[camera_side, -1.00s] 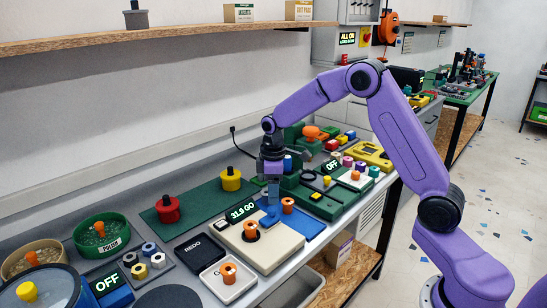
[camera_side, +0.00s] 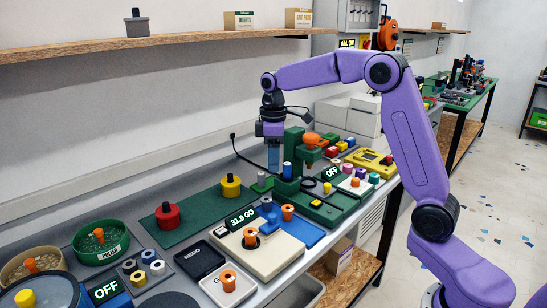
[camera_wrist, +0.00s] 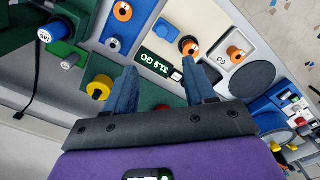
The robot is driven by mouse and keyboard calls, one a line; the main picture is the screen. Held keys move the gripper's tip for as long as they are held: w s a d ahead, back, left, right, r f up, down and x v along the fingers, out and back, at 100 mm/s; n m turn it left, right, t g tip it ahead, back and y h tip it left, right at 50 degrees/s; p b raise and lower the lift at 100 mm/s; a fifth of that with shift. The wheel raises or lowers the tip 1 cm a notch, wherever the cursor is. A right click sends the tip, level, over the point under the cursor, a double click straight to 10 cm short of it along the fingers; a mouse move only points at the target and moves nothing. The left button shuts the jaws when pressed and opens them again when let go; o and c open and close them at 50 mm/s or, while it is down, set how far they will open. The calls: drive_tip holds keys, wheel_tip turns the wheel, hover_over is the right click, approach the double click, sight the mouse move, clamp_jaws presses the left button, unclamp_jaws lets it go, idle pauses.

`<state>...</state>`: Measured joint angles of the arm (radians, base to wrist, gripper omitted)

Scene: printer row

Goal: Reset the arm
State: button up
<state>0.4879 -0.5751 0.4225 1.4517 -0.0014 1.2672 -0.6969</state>
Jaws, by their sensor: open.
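A yellow knobbed weight (camera_side: 231,187) and a red one (camera_side: 168,215) stand on the green mat (camera_side: 200,215).
The green press (camera_side: 292,165) with an orange part stands close to the gripper's right. A wooden shelf (camera_side: 180,42) runs along the wall behind. A "REDO" pad (camera_side: 199,259), a "POLISH" bowl (camera_side: 101,243) and a white tray (camera_side: 229,286) fill the front left.

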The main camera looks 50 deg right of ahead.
drive_tip(key=s+a+n, duration=0.1)
drive_tip(key=s+a, duration=0.4)
drive_tip(key=s, duration=0.4)
drive_tip(key=s+a+n, duration=0.1)
drive_tip(key=s+a, duration=0.5)
drive_tip(key=s, duration=0.3)
drive_tip(key=s+d+f, duration=0.1)
drive_tip(key=s+f, duration=0.1)
drive_tip(key=s, duration=0.7)
drive_tip(key=s+d+f+n, duration=0.1)
drive_tip(key=s+d+f, duration=0.1)
drive_tip(key=s, duration=0.7)
drive_tip(key=shift+f+n, duration=0.3)
drive_tip(key=shift+f, duration=0.25)
